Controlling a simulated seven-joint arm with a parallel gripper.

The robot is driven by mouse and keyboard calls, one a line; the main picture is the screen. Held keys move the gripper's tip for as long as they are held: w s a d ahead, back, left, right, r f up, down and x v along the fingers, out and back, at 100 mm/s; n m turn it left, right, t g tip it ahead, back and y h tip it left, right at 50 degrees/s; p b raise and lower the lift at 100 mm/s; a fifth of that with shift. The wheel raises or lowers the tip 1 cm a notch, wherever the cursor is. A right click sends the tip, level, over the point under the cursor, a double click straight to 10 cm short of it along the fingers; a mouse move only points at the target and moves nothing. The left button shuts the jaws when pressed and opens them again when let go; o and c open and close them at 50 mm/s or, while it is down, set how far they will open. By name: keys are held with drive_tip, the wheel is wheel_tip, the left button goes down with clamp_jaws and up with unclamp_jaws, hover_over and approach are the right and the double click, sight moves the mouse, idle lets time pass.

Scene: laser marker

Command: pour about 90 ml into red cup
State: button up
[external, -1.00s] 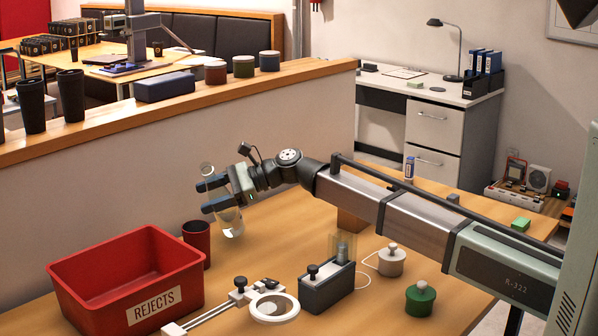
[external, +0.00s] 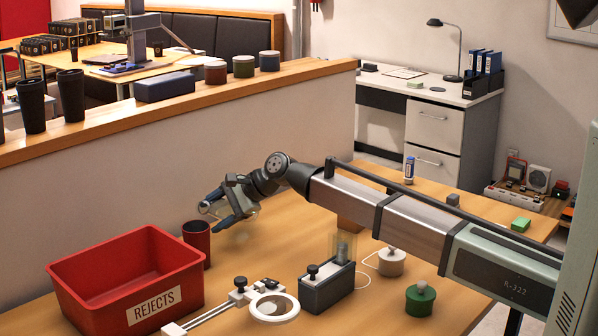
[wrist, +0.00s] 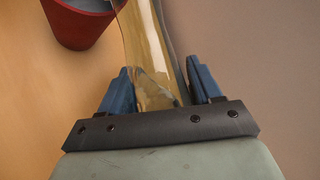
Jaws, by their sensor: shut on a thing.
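The red cup (external: 197,246) stands upright on the table, just right of the red bin; it also shows at the upper left of the wrist view (wrist: 82,28). My gripper (external: 226,204) is shut on a clear glass vessel (wrist: 143,50), with one blue finger on each side of it. I cannot tell whether liquid is flowing or how much is in the cup.
A red REJECTS bin (external: 66,281) stands left of the cup. A slide fixture with a white ring (external: 291,307), a dark grey box device (external: 318,294), a white pot (external: 391,264) and a green pot (external: 420,301) stand to the right. A low wall (external: 120,195) runs behind.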

sight(215, 201)
drive_tip(key=shift+w+d+r+n+t+h, duration=0.15)
drive_tip(key=shift+r+n+t+h, duration=0.15)
drive_tip(key=shift+r+n+t, duration=0.15)
drive_tip(key=shift+s+a+r+n+t+h, duration=0.2)
drive_tip(key=shift+r+n+t+h, duration=0.15)
drive_tip(key=shift+r+t, duration=0.25)
drive_tip(key=shift+r+n+t+h+p, duration=0.25)
drive_tip(key=shift+r+n+p, duration=0.05)
drive_tip(key=shift+r, duration=0.2)
drive_tip(key=shift+w+d+r, duration=0.1)
drive_tip(key=shift+w+d, duration=0.05)
drive_tip(key=shift+w, duration=0.15)
drive_tip(key=shift+r+t+p, duration=0.25)
drive_tip(key=shift+t+p, duration=0.15)
drive_tip(key=shift+p, duration=0.15)
idle(0.5)
drive_tip(key=shift+w+d+r+n, duration=0.15)
drive_tip(key=shift+w+r+n, duration=0.05)
drive_tip(key=shift+w+n, duration=0.1)
idle(1.0)
drive_tip(key=shift+f, duration=0.1)
